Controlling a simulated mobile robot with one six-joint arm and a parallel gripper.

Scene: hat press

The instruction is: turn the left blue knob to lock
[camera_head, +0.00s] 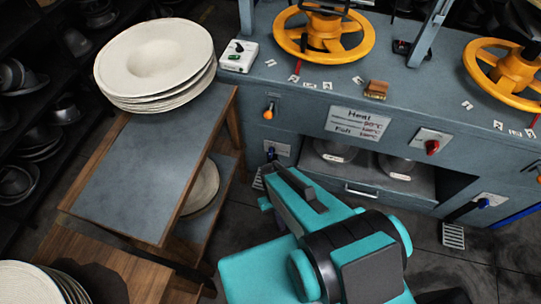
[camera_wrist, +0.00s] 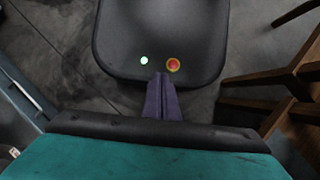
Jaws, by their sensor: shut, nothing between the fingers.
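The left blue knob (camera_head: 271,153) sits on a pale plate on the front of the blue-grey press bench, left of the open shelf. It is small and dark here, and I cannot tell its exact angle. My teal arm reaches up close below it in the head view, but the fingertips cannot be made out there. In the wrist view my gripper (camera_wrist: 160,78) shows as two dark purple fingers pressed together and empty, over the dark floor area. The knob does not show in the wrist view.
A second blue knob (camera_head: 483,203) is at the right of the bench (camera_head: 300,122). A red knob (camera_head: 432,146) and an orange knob (camera_head: 268,112) are also on its front. A wooden cart (camera_head: 135,170) with stacked hats (camera_head: 155,60) stands close on the left.

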